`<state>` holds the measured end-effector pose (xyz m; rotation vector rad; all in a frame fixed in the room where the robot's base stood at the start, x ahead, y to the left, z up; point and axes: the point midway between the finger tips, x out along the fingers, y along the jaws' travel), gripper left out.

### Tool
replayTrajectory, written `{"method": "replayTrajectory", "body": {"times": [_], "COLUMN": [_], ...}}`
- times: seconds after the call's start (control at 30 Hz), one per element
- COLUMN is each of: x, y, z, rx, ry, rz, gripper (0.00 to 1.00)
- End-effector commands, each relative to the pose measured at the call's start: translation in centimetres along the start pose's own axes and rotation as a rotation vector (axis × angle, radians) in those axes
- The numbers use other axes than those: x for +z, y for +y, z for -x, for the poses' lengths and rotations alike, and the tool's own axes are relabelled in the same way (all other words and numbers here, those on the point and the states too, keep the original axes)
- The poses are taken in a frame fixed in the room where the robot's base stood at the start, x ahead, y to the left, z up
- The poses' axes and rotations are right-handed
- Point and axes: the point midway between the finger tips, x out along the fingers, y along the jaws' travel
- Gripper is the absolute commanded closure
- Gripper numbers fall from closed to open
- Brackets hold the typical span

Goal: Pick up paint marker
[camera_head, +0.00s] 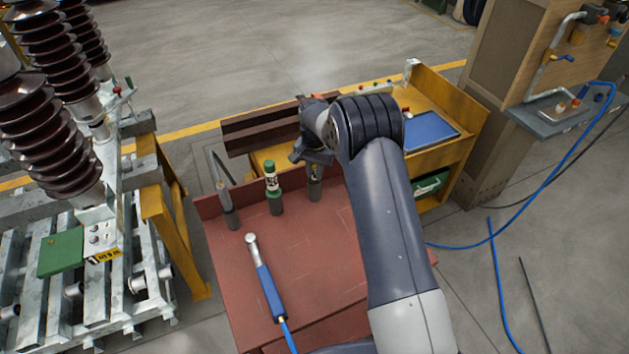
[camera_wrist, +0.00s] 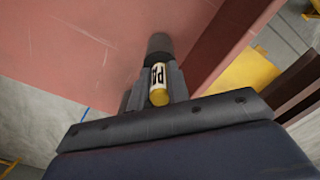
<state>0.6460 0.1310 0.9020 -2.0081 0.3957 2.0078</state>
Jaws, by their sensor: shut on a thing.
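The paint marker (camera_wrist: 158,78) has a white label with dark letters and a yellow end. In the wrist view it sits between the two fingers of my gripper (camera_wrist: 155,88), which is shut on it. Its far end meets a dark round holder (camera_wrist: 160,44) on the red tabletop. In the head view my gripper (camera_head: 314,158) is over the holder (camera_head: 314,190) at the back right of the red table (camera_head: 310,235). The marker is mostly hidden there by my gripper. I cannot tell how deep it sits in the holder.
A green-and-white can (camera_head: 271,177) stands in a holder to the left, with a hooked tool (camera_head: 224,190) beyond it. Brown beams (camera_head: 262,130) and a yellow bench (camera_head: 455,110) are behind.

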Motion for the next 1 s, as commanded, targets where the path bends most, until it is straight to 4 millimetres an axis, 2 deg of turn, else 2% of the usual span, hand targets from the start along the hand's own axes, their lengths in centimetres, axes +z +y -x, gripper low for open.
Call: {"method": "replayTrajectory", "body": {"times": [0.1,0.47,0.57,0.8,1.0], "x": [0.0,0.0,-0.1,-0.1,0.0], "y": [0.0,0.0,-0.1,-0.1,0.0], "z": [0.0,0.4,1.8,6.6,9.4], "rx": [0.0,-0.001,-0.003,-0.003,-0.001], "ry": [0.0,0.001,0.003,0.004,0.002], "rz": [0.0,0.0,0.0,0.0,0.0], "gripper": [1.0,1.0,1.0,1.0,1.0]}}
